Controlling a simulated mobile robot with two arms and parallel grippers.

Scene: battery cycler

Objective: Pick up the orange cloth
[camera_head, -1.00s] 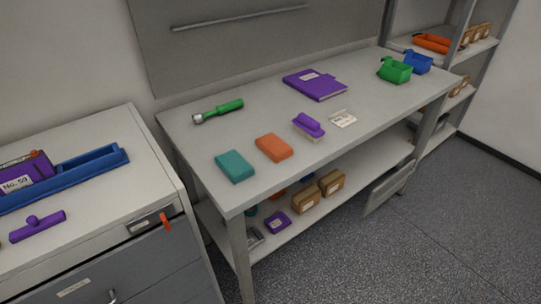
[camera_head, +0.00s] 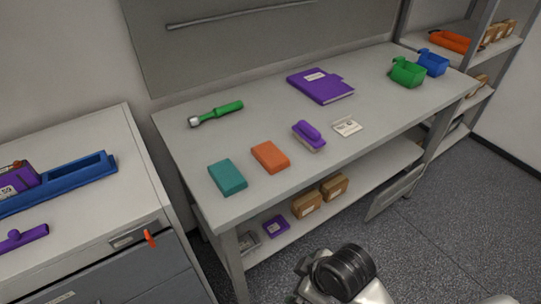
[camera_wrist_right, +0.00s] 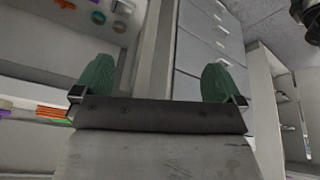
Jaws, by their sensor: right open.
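The orange cloth (camera_head: 270,157) lies folded flat on the grey workbench (camera_head: 240,205), near its front edge and left of the middle. A teal folded cloth (camera_head: 227,177) lies just left of it, with a small gap between them. My right gripper (camera_wrist_right: 157,84) shows in the right wrist view with its two green fingers wide apart and nothing between them. The cloth cannot be made out in that view. Part of my arm shows at the bottom of the head view, in front of the bench and away from the cloth. My left gripper is not in view.
A purple brush (camera_head: 309,137) is right of the cloth, with a white card (camera_head: 347,126) beyond. A green-handled tool (camera_head: 216,113), purple folder (camera_head: 320,86) and green bin (camera_head: 407,72) are farther back. A drawer cabinet (camera_head: 120,170) stands left. Boxes (camera_head: 306,204) sit on the lower shelf.

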